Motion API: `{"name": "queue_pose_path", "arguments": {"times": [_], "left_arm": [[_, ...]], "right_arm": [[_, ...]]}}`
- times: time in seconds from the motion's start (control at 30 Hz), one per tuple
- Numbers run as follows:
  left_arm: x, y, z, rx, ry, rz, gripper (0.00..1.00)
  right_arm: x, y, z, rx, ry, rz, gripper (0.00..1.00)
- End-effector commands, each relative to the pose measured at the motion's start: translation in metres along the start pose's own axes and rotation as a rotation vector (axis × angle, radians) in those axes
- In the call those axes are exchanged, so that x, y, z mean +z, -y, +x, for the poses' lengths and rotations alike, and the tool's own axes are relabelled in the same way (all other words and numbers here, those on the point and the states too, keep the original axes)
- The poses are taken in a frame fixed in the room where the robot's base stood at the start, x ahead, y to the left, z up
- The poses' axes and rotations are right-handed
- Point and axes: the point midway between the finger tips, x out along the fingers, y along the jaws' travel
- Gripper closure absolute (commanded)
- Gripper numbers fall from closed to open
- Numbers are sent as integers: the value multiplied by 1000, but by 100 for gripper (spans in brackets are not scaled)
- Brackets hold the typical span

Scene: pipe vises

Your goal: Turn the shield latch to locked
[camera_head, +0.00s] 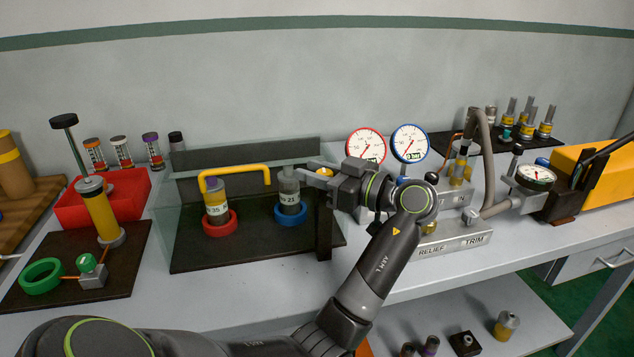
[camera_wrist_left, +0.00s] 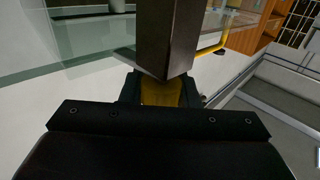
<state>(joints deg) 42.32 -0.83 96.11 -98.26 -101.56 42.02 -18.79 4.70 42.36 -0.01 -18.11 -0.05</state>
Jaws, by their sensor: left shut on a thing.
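The clear shield stands over a dark base (camera_head: 255,250) and has a yellow bar handle (camera_head: 240,170). A dark post (camera_head: 324,235) stands at its right end. A small yellow latch (camera_head: 324,172) sits at the top of the post. My left gripper (camera_head: 318,171) reaches in from the right at the post top and is shut on the latch. In the left wrist view the yellow latch (camera_wrist_left: 160,92) shows between the fingers, with the post (camera_wrist_left: 168,38) right in front hiding part of it. My right gripper is not in view.
Behind the shield are a vial in a red ring (camera_head: 219,224) and one in a blue ring (camera_head: 291,215). Two round gauges (camera_head: 410,143) and a manifold (camera_head: 452,243) stand close to my left wrist. A red bin (camera_head: 125,200) is at left. The bench front is clear.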

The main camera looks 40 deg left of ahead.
Motion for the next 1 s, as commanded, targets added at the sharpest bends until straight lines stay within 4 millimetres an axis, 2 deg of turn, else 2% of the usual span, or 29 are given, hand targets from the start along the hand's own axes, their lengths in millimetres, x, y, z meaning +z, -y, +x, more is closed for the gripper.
{"name": "queue_pose_path", "arguments": {"times": [0.3, 0.83, 0.87, 1.0], "left_arm": [[1, 2, 0, -120, -1, 2, 94], [1, 3, 0, -143, 0, 3, 94], [1, 3, 0, -143, 0, 3, 70], [0, 3, 0, -143, 0, 3, 52]], "right_arm": [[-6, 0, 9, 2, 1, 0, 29], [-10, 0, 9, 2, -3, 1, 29], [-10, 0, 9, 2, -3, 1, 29], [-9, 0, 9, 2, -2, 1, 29]]}}
